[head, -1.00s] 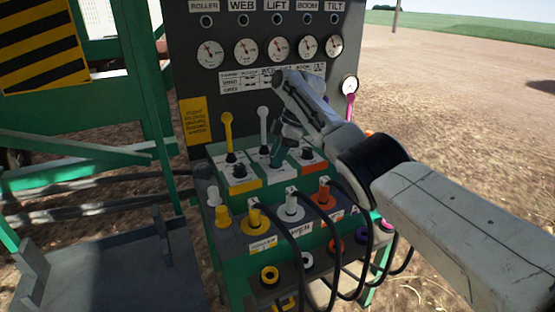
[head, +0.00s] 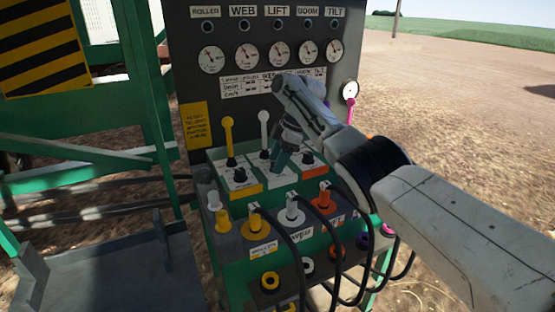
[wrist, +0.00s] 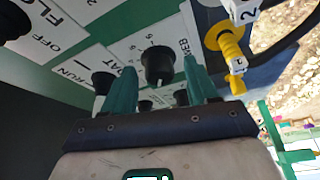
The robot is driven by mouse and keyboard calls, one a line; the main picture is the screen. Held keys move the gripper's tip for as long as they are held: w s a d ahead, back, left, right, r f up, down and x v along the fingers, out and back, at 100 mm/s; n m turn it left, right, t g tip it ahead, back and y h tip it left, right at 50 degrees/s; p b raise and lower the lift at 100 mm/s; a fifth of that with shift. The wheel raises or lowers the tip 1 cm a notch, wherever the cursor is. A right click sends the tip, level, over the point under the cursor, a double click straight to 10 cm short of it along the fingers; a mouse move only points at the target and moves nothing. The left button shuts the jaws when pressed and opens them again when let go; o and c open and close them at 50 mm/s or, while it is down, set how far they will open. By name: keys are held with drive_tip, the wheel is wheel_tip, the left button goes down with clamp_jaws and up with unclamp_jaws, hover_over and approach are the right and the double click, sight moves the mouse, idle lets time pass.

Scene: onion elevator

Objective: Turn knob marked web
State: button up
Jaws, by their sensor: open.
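In the wrist view, a black knob (wrist: 158,63) stands on a white panel between the two green fingers of my gripper (wrist: 160,85). The label beside it, partly covered by a finger, seems to read WEB. The fingers are open, with a gap to the knob on each side; I cannot tell whether either touches it. In the head view, my gripper (head: 281,160) points down over the middle white panel (head: 280,181) of the control box. It hides that panel's knob.
A yellow-edged panel with a black knob (head: 239,174) is left of my gripper, an orange-edged one with a knob (head: 307,158) right. A yellow lever (head: 228,135) and a white lever (head: 264,130) stand behind. Hose plugs (head: 292,210) and black hoses lie in front.

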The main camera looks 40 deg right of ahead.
drive_tip(key=v, duration=1)
drive_tip(key=shift+r, duration=0.35)
drive_tip(key=shift+s+d, duration=0.1)
drive_tip(key=shift+d, duration=0.05)
